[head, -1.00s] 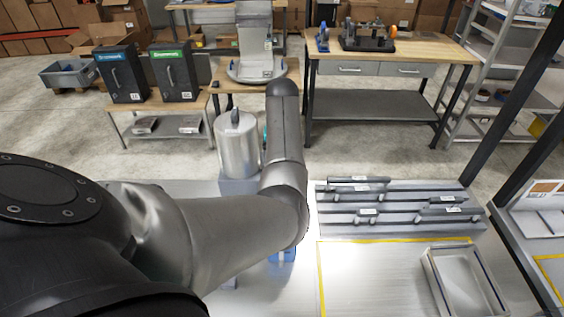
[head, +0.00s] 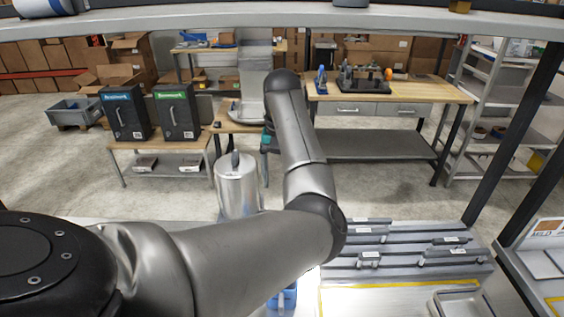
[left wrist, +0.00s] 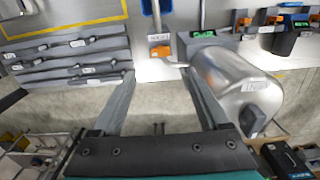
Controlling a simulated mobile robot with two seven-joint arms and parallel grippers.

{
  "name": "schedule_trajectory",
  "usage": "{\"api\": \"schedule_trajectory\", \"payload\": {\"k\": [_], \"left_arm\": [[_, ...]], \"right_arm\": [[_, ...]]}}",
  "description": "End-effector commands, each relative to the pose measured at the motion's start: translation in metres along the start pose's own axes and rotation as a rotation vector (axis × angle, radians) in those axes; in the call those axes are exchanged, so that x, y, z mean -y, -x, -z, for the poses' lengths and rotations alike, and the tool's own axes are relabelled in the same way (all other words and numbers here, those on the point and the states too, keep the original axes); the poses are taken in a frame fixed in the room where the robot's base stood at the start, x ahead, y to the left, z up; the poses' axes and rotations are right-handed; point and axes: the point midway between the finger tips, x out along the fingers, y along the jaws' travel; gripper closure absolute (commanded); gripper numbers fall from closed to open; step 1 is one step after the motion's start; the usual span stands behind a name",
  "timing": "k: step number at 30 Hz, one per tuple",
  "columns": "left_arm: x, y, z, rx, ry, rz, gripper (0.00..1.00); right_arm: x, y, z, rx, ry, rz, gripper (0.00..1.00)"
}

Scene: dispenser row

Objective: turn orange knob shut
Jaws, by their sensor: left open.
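In the left wrist view, a small orange part (left wrist: 160,51), which looks like the orange knob, sits at the end of a blue upright piece (left wrist: 158,20). A silver cylindrical tank (left wrist: 235,82) is beside it on the right, with a green-lit box (left wrist: 204,35) at its end. My left gripper (left wrist: 158,73) is open, its two fingers apart and empty, with the orange part beyond the gap between the tips. In the head view the tank (head: 237,187) stands left of my left arm, which hides the orange part. My right gripper is not in view.
A grey rack of bars (head: 405,245) lies right of my arm on the bench, with a yellow-taped area in front. A shelf edge (head: 280,20) crosses the top of the head view. More dispensers (left wrist: 290,38) stand right of the tank in the left wrist view.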

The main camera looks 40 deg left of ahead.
Motion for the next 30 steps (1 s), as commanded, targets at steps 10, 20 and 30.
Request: {"api": "schedule_trajectory", "payload": {"k": [10, 20, 30], "left_arm": [[0.0, 0.04, 0.001, -0.003, 0.0, -0.001, 0.22], [0.0, 0.044, 0.0, -0.002, -0.001, 0.0, 0.22], [0.0, 0.044, 0.0, -0.002, -0.001, 0.0, 0.22]], "right_arm": [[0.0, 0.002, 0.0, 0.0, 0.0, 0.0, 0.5], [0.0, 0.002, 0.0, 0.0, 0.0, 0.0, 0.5], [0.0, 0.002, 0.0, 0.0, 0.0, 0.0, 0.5]]}}
